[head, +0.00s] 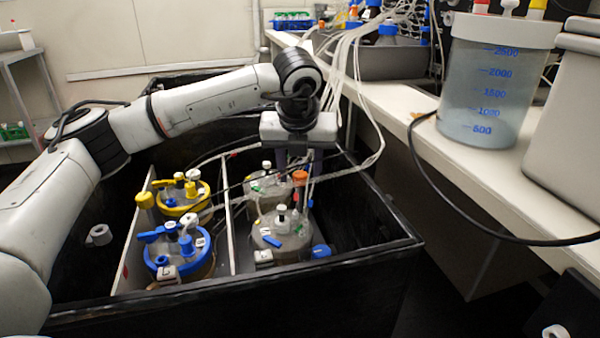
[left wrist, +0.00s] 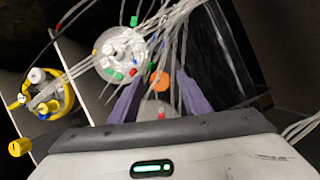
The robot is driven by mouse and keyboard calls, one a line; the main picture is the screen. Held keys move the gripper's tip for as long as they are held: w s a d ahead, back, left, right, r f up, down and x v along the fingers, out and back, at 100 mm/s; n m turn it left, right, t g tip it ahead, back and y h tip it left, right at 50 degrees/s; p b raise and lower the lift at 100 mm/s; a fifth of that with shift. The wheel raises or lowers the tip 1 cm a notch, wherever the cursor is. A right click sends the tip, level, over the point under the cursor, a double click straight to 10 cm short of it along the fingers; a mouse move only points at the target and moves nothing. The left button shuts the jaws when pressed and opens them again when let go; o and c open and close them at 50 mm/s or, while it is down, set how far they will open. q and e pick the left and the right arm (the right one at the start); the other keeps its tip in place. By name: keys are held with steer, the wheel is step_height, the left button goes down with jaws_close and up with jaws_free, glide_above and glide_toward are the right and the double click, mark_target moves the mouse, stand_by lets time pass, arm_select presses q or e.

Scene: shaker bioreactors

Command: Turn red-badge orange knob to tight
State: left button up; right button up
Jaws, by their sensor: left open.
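The orange knob (head: 300,177) stands upright on the white-lidded vessels' side of the black tub. It also shows in the left wrist view (left wrist: 159,79), with small red marks near it. My left gripper (head: 299,166) points down from above, open, with its two purple fingers apart. In the left wrist view the knob appears between the fingers of the left gripper (left wrist: 160,85); I cannot tell whether either touches it. Tubes partly cover the knob and the lids. My right gripper is not in view.
A yellow-lidded vessel (head: 181,200) and a blue-lidded vessel (head: 181,254) stand left of a thin divider (head: 229,225). White-lidded vessels (head: 281,240) stand to its right. Loose tubes hang across. The black tub wall (head: 345,262) surrounds them; a bench (head: 480,165) stands at right.

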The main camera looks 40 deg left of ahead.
arm_select(q)
steer(key=shift+c, duration=0.4)
steer(key=c, duration=1)
steer(key=shift+o, duration=0.2)
